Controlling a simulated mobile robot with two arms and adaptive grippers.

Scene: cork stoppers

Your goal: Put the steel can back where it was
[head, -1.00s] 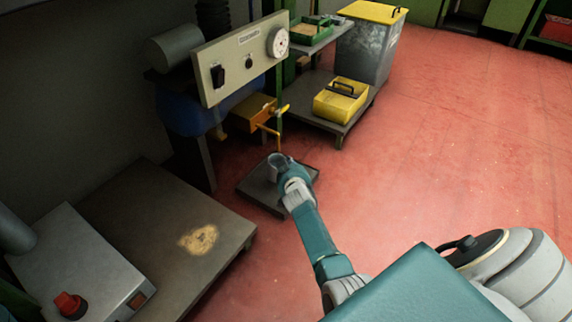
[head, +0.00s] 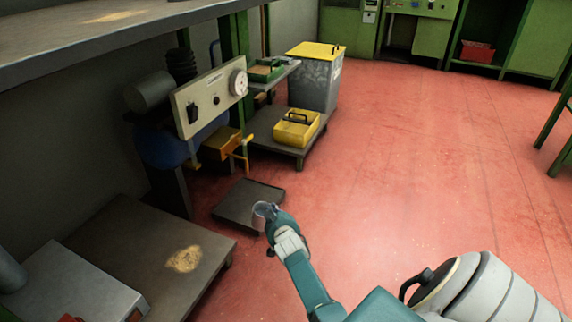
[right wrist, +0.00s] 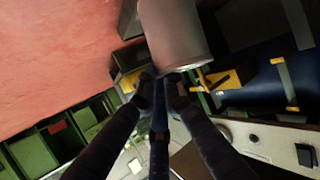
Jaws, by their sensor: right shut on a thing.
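The steel can (head: 263,213) is a small grey cylinder held in my right gripper (head: 272,218). In the right wrist view the can (right wrist: 176,38) fills the top centre, and the dark fingers of the right gripper (right wrist: 160,84) close on its lower end. In the head view the can shows against the near right edge of a low dark square plate (head: 238,204) on the floor. I cannot tell its height above the floor. My left gripper is not in view.
A machine with a pale control panel (head: 210,98) and a yellow-orange spout (head: 245,150) stands behind the plate. A low grey platform (head: 120,245) with a cork-coloured patch is at left. A yellow crate (head: 297,128) and grey bin (head: 313,80) stand farther back. Red floor (head: 420,170) is clear at right.

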